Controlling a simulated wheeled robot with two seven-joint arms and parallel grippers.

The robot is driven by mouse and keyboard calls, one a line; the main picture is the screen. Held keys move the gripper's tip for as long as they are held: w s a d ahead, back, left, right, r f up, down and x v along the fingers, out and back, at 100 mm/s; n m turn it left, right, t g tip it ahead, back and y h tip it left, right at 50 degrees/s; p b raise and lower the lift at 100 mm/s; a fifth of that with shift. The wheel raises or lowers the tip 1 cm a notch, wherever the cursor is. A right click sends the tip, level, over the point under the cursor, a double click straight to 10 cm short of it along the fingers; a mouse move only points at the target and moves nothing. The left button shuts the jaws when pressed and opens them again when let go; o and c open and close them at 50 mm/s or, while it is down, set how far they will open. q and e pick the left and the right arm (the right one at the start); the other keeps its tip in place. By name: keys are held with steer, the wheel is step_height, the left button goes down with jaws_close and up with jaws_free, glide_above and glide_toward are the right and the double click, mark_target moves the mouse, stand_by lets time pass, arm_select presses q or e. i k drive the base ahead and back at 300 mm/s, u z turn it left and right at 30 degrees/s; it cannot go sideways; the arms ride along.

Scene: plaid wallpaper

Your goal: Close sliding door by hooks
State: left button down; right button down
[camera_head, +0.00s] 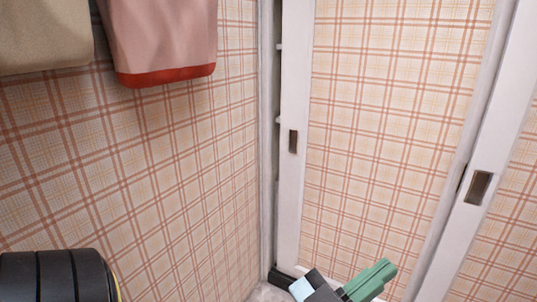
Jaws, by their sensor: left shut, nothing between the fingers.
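A sliding door (385,130) with a white frame and a plaid panel fills the middle right. A dark recessed pull (293,141) sits on its left stile. A narrow gap (278,95) shows between that stile and the white jamb at the wall corner, so the door stands slightly open. A second white-framed plaid door panel (510,215) is at the right, with a larger recessed pull (479,187). My left gripper (378,277), with green fingers, is low in front of the first door, below both pulls. Its fingers are shut and empty. My right gripper is out of view.
A plaid-papered wall (150,180) runs along the left. A beige towel (45,35) and a pink towel with a red hem (160,40) hang high on it. A small patch of pale floor (265,292) shows at the corner.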

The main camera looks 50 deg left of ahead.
mark_target(384, 103)
steer(key=u, duration=0.75)
steer(key=i, duration=1.4)
